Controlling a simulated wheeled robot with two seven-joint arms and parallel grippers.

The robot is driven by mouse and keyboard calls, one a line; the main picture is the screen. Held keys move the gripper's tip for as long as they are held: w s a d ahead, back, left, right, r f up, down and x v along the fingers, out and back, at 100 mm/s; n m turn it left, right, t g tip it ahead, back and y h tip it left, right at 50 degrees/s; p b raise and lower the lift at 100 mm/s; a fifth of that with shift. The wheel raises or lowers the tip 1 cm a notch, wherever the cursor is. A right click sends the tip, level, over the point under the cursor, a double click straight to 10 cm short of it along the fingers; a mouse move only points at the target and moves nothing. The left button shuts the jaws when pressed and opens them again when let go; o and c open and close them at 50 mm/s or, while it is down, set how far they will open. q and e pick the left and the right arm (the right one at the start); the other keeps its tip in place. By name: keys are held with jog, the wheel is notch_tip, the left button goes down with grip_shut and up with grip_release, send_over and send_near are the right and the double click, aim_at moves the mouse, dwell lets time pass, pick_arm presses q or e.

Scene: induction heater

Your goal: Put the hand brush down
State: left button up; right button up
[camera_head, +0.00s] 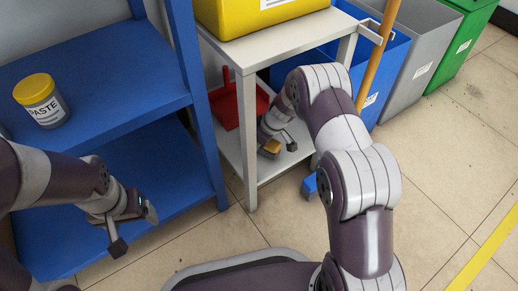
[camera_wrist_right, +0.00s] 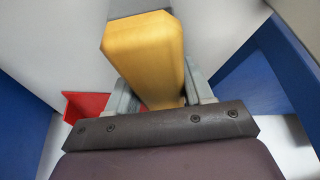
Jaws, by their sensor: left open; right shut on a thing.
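The hand brush shows as a yellow-orange wooden block (camera_wrist_right: 150,60) in the right wrist view, between the two fingers of my right gripper (camera_wrist_right: 160,97). My right gripper (camera_head: 279,146) is shut on it, over the lower shelf of the white side table (camera_head: 245,130). In the head view only a small orange part of the brush (camera_head: 271,147) shows; my arm and gripper hide the rest. I cannot tell whether the brush touches the shelf. My left gripper (camera_head: 133,227) is open and empty in front of the blue shelf unit.
A red dustpan (camera_head: 228,105) stands at the back of the lower shelf. A yellow box (camera_head: 240,15) is on the table top. A paste jar (camera_head: 41,101) sits on the blue shelf (camera_head: 110,80). Blue, grey (camera_head: 415,50) and green (camera_head: 472,35) bins and a wooden pole (camera_head: 375,60) are at right.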

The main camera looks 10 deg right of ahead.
jog(key=shift+f, duration=0.9)
jog(key=shift+r, duration=0.3)
jog(key=shift+c, duration=0.3)
pick_arm(q)
jog(key=shift+f, duration=0.65)
jog(key=shift+r+p, duration=0.1)
jog(key=shift+p, duration=0.25)
pick_arm(e)
jog(key=shift+f, duration=0.15)
jog(key=o, duration=1)
